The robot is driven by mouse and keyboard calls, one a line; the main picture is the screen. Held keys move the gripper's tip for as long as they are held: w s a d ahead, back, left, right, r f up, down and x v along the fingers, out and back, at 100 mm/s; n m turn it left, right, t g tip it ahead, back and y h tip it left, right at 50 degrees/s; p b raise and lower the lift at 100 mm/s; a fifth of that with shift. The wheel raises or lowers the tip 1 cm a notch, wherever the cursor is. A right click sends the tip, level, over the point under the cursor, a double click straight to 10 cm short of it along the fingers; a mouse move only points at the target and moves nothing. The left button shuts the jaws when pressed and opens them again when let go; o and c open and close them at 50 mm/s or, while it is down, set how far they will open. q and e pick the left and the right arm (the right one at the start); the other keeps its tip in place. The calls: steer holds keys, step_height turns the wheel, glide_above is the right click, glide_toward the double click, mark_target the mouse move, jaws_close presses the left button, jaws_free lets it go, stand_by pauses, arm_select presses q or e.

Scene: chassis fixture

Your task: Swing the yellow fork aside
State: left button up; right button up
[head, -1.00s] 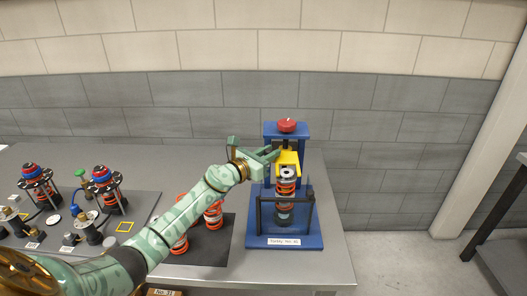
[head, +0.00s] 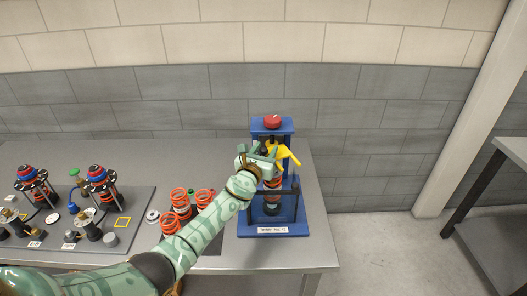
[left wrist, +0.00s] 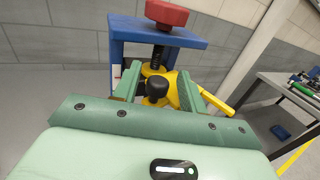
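The yellow fork (head: 287,154) is on the blue fixture (head: 285,125), under the red knob (head: 272,121). One of its arms points out to the right and down. My left gripper (head: 265,150) is at the fixture's front, just left of the fork, and partly hides it. In the left wrist view its two green fingers (left wrist: 160,84) stand apart, with a black knob (left wrist: 157,88) and part of the yellow fork (left wrist: 168,79) showing between them. The right finger is close to the fork; I cannot tell if they touch. My right gripper is not in view.
A spring unit (head: 272,185) stands in the fixture behind a dark bar. Loose orange springs (head: 178,201) are left of my arm. Two assembled spring units stand on the grey tray (head: 140,195) at left. A second table (head: 515,150) is at the right.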

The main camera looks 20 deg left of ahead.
arm_select(q)
steer(key=shift+f, duration=0.1)
steer(key=shift+s+p, duration=0.35)
steer(key=shift+s, duration=0.05)
steer(key=s+p, duration=0.2)
steer(key=s, duration=0.4)
steer(key=shift+d+p, duration=0.1)
steer(key=shift+p, duration=0.3)
steer(key=s+p, duration=0.1)
steer(key=s, duration=0.8)
steer(key=shift+s+d, duration=0.2)
steer(key=shift+s, duration=0.05)
